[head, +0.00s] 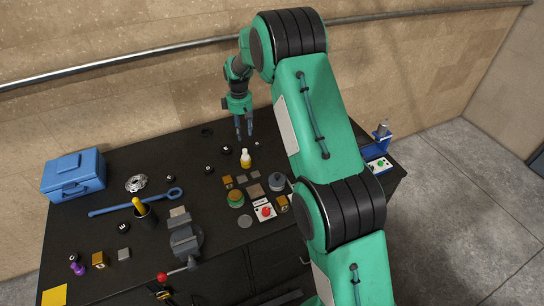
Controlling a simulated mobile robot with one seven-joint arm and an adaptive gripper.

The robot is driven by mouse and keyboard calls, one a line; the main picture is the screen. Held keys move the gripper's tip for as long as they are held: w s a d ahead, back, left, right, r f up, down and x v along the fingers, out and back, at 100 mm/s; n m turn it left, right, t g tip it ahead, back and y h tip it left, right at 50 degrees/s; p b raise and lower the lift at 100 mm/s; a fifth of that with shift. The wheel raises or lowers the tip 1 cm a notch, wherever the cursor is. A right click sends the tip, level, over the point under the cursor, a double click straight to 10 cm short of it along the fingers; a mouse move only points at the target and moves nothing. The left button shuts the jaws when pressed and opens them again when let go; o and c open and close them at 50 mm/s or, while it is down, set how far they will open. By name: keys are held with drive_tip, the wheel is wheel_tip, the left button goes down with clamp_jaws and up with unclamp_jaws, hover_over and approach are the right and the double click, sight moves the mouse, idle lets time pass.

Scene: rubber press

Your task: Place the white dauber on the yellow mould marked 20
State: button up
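My gripper (244,138) points down over the back of the black table. Its two fingers look apart, with nothing visible between them. Just below and in front of the fingertips stands an upright white piece with a rounded top (245,154), which looks like the white dauber. Its lower part is yellow; I cannot tell whether this is its own base or a separate mould under it. Small brass-yellow blocks stand at mid table (227,182), at right (282,203) and at front left (99,260). Their markings are too small to read, so I cannot tell which is 20.
A blue toolbox (74,175), a blue wrench (120,206) and a purple piece (77,268) are on the left. A grey vise (185,240) is at the front. A red-button box (265,211) stands among small blocks. Several small black knobs lie around the gripper.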

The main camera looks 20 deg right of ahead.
drive_tip(key=s+a+r+m+t, duration=0.1)
drive_tip(key=s+a+r+m, duration=0.1)
drive_tip(key=s+r, duration=1.05)
drive_tip(key=s+a+r+m+t, duration=0.2)
drive_tip(key=s+r, duration=0.7)
drive_tip(key=r, duration=0.6)
drive_tip(key=s+a+r+m+t, duration=0.1)
drive_tip(key=s+m, duration=0.1)
drive_tip(key=s, duration=1.4)
drive_tip(key=s+a+r+m+t, duration=0.1)
drive_tip(key=s+r+m, duration=0.1)
drive_tip(key=s, duration=1.4)
drive_tip(key=shift+s+r+m+t, duration=0.2)
drive_tip(key=shift+r+m+t, duration=0.1)
drive_tip(key=shift+m, duration=0.1)
drive_tip(key=shift+f, duration=0.2)
wheel_tip(320, 180, down, 13)
drive_tip(key=b, duration=1.3)
drive_tip(key=shift+r, duration=0.1)
